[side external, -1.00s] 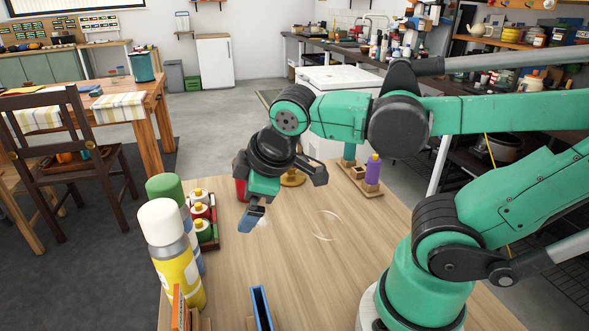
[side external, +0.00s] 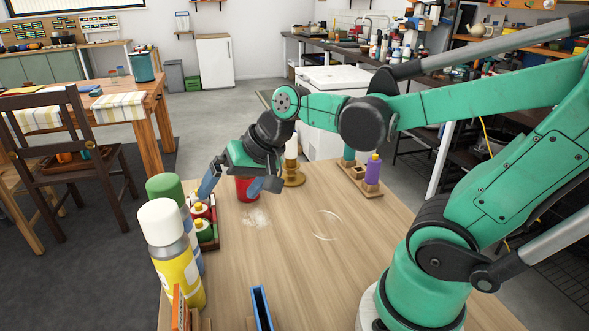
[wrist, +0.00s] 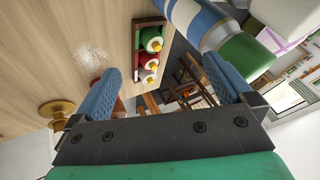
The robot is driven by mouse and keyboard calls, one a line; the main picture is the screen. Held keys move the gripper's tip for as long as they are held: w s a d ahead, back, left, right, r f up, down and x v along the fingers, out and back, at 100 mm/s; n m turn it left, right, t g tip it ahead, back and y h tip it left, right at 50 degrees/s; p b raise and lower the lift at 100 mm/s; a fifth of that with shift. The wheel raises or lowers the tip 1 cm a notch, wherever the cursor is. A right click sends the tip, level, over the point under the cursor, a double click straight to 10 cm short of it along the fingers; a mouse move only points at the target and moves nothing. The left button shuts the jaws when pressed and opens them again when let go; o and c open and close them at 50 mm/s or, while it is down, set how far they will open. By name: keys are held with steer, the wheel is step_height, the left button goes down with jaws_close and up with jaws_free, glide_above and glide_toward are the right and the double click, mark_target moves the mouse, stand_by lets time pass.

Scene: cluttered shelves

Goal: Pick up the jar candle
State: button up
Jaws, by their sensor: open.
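A red, cup-shaped thing (side external: 244,190), which looks like the jar candle, stands on the wooden table, partly hidden behind my gripper (side external: 232,190). My gripper is open and empty, its blue-padded fingers spread, with the red thing showing behind and between them in the side view. Whether it lies between the fingers in depth I cannot tell. In the wrist view my gripper (wrist: 163,78) points across the table edge, and only a bit of red (wrist: 119,106) shows beside the left finger.
A brass candlestick (side external: 293,178) stands just right of the red thing. A tray of squeeze bottles (side external: 207,238) and spray cans (side external: 170,250) line the left edge.

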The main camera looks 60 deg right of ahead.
steer(key=w+d+m+y, duration=0.3)
steer(key=w+m, duration=0.3)
steer(key=m, duration=0.2)
steer(key=m+t+y, duration=0.5)
steer(key=m+t, duration=0.3)
steer(key=m, duration=0.7)
glide_above(260, 196)
step_height(260, 196, down, 4)
steer(key=shift+w, duration=0.15)
steer(key=shift+d+f+m+t, duration=0.2)
steer(key=shift+m+t, duration=0.1)
steer(key=shift+m, duration=0.1)
steer(key=shift+f, duration=1.65)
step_height(260, 196, down, 4)
steer(key=shift+r, duration=0.2)
steer(key=shift+x, duration=1.45)
steer(key=shift+r, duration=0.15)
jaws_close()
